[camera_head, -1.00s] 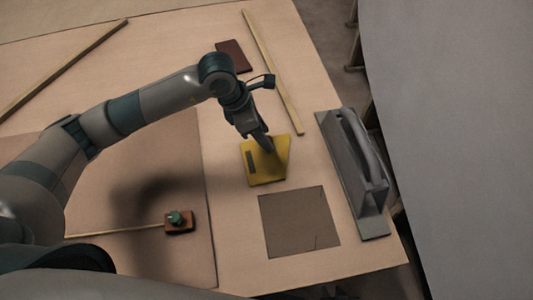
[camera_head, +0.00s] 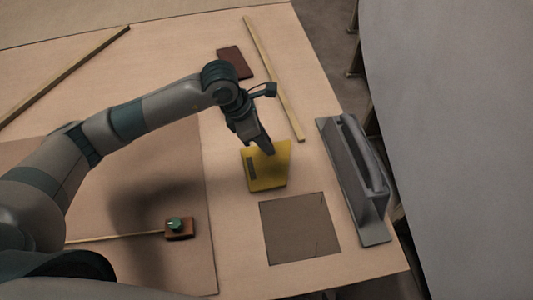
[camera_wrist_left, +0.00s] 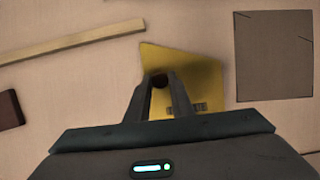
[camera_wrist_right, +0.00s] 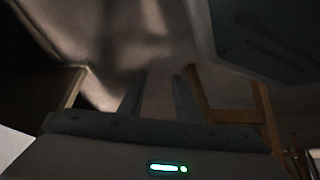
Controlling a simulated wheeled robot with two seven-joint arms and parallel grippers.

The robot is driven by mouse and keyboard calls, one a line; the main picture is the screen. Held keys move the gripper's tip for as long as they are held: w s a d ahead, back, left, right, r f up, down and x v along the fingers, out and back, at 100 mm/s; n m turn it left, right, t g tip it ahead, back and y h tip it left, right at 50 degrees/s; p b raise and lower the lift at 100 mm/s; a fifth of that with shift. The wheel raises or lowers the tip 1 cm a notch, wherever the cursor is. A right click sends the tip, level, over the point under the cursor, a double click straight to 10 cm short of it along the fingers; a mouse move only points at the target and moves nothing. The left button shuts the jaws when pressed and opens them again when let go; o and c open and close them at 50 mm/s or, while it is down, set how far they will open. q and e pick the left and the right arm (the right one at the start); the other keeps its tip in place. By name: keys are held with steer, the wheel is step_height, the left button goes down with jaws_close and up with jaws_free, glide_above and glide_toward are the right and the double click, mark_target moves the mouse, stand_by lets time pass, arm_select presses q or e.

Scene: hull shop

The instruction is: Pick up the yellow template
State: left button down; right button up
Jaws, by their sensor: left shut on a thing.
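The yellow template (camera_head: 266,172) is a flat yellow piece with a dark label, over the bench near its right side. My left gripper (camera_head: 268,150) is over its upper part, with its fingers closed on a small dark knob. In the left wrist view the template (camera_wrist_left: 205,75) lies behind the fingers, and the left gripper (camera_wrist_left: 160,82) has the knob between its fingertips. I cannot tell whether the template touches the bench. My right gripper (camera_wrist_right: 160,80) shows only in its own wrist view, fingers apart and empty, over a dark floor area.
A dark square sheet (camera_head: 300,229) lies just below the template. A grey long-handled tool (camera_head: 352,180) stands to the right.

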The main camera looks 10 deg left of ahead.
arm_select(q)
steer(key=shift+r, duration=0.1)
